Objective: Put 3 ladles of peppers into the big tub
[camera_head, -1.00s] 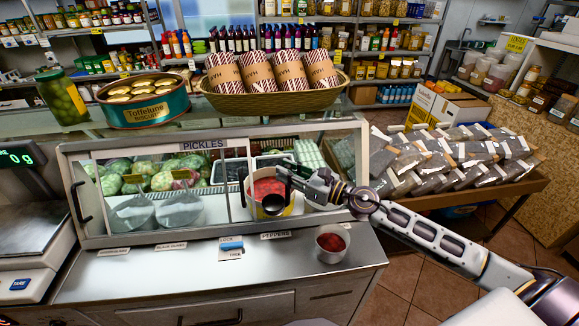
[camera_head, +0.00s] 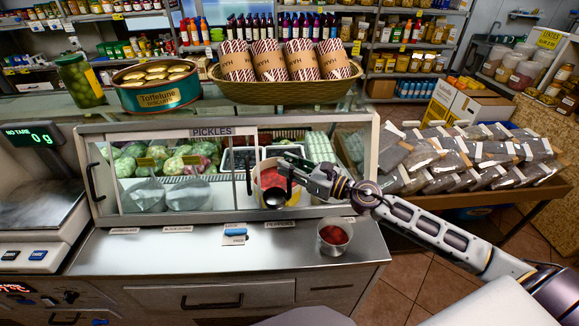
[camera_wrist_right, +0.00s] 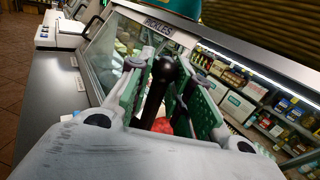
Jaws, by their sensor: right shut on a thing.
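My right gripper (camera_head: 290,167) reaches in from the right over the front of the glass case and is shut on the black handle of a ladle (camera_head: 274,198). In the right wrist view the dark handle (camera_wrist_right: 161,82) stands between the green finger pads. The ladle's dark round bowl hangs at the front side of a pale tub of red peppers (camera_head: 269,178) in the case; I cannot tell whether it holds anything. My left gripper is not in view.
The glass pickle case (camera_head: 150,216) has a frame around its opening, close to my right arm. A scale (camera_head: 35,215) is at left. The front counter (camera_head: 180,258) is mostly clear.

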